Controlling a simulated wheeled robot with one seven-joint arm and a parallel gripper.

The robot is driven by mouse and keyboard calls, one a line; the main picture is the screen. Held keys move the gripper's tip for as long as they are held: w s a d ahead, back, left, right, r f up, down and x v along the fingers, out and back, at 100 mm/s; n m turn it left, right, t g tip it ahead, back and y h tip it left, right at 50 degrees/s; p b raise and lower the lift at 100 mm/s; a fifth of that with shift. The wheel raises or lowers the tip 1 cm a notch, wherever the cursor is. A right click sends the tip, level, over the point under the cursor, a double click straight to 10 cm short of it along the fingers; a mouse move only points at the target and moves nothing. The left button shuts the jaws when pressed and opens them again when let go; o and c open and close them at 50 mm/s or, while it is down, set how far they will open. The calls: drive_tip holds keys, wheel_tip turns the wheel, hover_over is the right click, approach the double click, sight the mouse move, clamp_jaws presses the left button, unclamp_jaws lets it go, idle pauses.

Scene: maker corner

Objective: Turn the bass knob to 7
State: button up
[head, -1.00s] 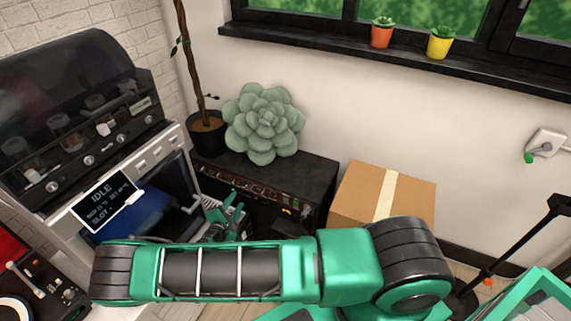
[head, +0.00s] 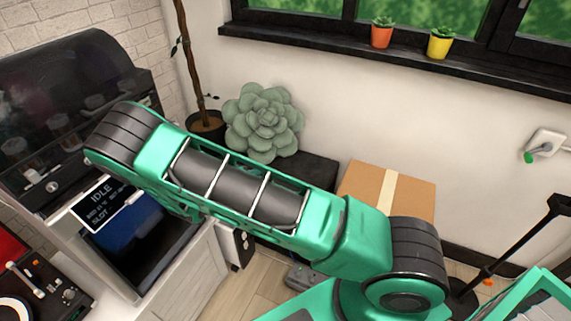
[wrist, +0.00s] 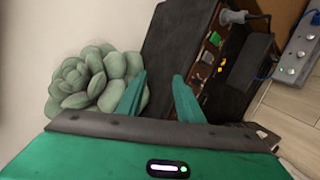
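The black amplifier (wrist: 180,45) shows in the wrist view with its brown control panel (wrist: 207,58) seen at a slant. Small knobs and coloured parts sit on the panel; I cannot tell which is the bass knob or read its setting. In the head view my arm covers most of the amplifier, and only part of its dark top (head: 312,175) shows. My gripper (wrist: 160,92) is open and empty in the wrist view, its two green fingers apart, seen in front of the amplifier's top and left of the panel. In the head view my gripper is hidden behind my arm.
A large succulent (head: 263,122) sits at the amplifier's left end, close to my left finger in the wrist view. A cardboard box (head: 385,190) stands right of the amplifier. A plug (wrist: 233,17) sticks out by the panel. A power strip (wrist: 298,52) lies on the floor.

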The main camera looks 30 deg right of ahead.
drive_tip(key=s+d+r+m+g+y, duration=0.2)
drive_tip(key=s+d+r+m+g, duration=0.2)
drive_tip(key=d+r, duration=0.3)
drive_tip(key=shift+s+d+r+m, duration=0.4)
drive_tip(key=shift+s+r+m, duration=0.3)
drive_tip(key=shift+s+r, duration=0.35)
drive_tip(key=shift+w+r, duration=0.1)
drive_tip(key=shift+w, duration=0.05)
drive_tip(key=shift+c, duration=0.2)
drive_tip(key=w+a+f+n+t+y, duration=0.1)
drive_tip(key=w+a+f+n+t, duration=0.4)
drive_tip(key=a+f+n, duration=0.4)
drive_tip(key=w+a+f+n+t, duration=0.2)
drive_tip(key=a+f+n+t, duration=0.45)
drive_tip(key=a+f, duration=0.45)
drive_tip(key=x, duration=1.2)
drive_tip(key=shift+s+d, duration=0.3)
drive_tip(key=shift+d, duration=0.05)
drive_tip(key=shift+f, duration=0.1)
drive_tip(key=shift+c, duration=0.6)
clamp_jaws()
